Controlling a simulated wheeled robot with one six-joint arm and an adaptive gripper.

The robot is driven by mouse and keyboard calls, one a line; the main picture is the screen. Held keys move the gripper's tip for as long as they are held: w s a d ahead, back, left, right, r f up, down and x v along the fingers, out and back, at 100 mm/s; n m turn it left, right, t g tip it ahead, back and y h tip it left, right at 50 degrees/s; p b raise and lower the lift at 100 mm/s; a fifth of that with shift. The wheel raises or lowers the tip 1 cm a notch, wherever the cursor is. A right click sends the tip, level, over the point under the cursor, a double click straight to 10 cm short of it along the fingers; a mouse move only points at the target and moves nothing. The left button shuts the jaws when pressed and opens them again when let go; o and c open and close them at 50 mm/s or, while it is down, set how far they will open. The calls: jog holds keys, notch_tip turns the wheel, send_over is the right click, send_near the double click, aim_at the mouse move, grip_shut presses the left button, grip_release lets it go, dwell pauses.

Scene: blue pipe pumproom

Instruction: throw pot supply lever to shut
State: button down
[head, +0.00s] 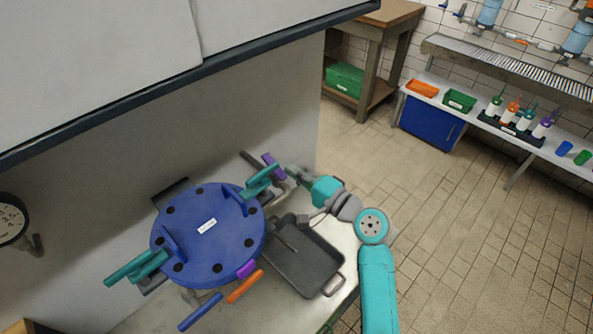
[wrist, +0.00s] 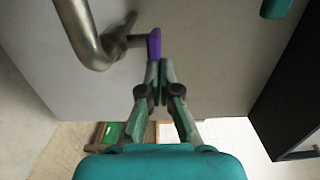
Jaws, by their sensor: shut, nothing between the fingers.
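A purple lever (head: 273,166) sits on a grey pipe fitting behind the blue round pot (head: 222,262), near the wall. I cannot read a label that names it as the pot supply lever. In the wrist view the purple lever (wrist: 154,45) stands on a stub from a bent metal pipe (wrist: 88,38), just ahead of my fingertips. My gripper (head: 288,171) is at the lever's right side in the head view. In the wrist view my gripper (wrist: 159,66) is shut and empty, its tips at or very near the lever's lower end; contact is unclear.
Teal clamp handles (head: 262,180) on the pot lie close to the purple lever. Blue (head: 200,312) and orange (head: 245,286) handles are at the pot's front. A dark tray (head: 305,262) lies under my arm. A wall gauge (head: 12,220) is at left. Open floor is at right.

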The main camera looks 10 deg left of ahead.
jog(key=shift+s+a, duration=0.2)
jog(key=shift+s, duration=0.3)
dwell(0.3)
jog(key=shift+s+a, duration=0.6)
jog(key=shift+s, duration=0.2)
jog(key=shift+s+a, duration=0.5)
jog(key=shift+a, duration=0.25)
jog(key=shift+s+a, duration=0.15)
jog(key=shift+a, duration=0.6)
jog(key=n+g, duration=0.1)
send_near(284, 178)
jog(key=x, duration=1)
jog(key=shift+s+a+f+y, duration=0.25)
jog(key=shift+a+y, duration=0.15)
jog(key=shift+a, duration=0.2)
